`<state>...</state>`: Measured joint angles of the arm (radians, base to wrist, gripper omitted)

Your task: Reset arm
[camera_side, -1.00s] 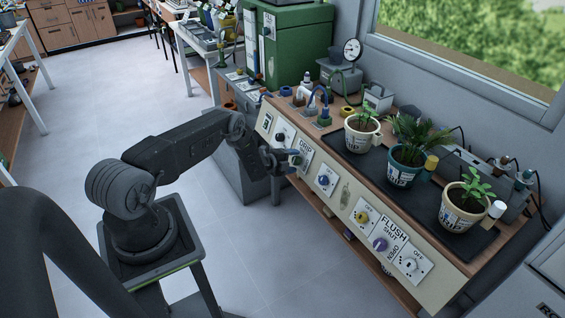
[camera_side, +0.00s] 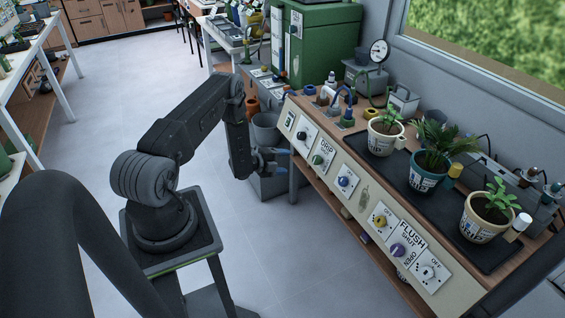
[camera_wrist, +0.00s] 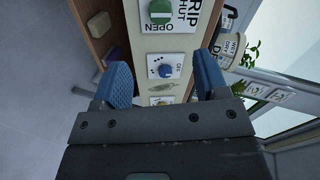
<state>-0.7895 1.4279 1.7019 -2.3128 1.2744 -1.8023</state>
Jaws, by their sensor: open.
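My gripper (camera_side: 283,158) is in front of the control panel (camera_side: 363,200), a little away from it and empty. In the wrist view my gripper (camera_wrist: 165,85) shows two blue fingers set wide apart. Between them is the panel with a green knob (camera_wrist: 160,10) beside an OPEN mark and a blue knob (camera_wrist: 165,71). The side view also shows the green knob (camera_side: 318,160), the blue knob (camera_side: 343,182), a yellow knob (camera_side: 380,221) and a purple knob (camera_side: 398,250) along the panel.
Three potted plants stand on a dark mat on the bench: a left seedling (camera_side: 385,138), a palm in a teal pot (camera_side: 424,175) and a right seedling (camera_side: 484,220). A gray bucket (camera_side: 266,130) stands behind my arm. The floor (camera_side: 250,240) near my base is open.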

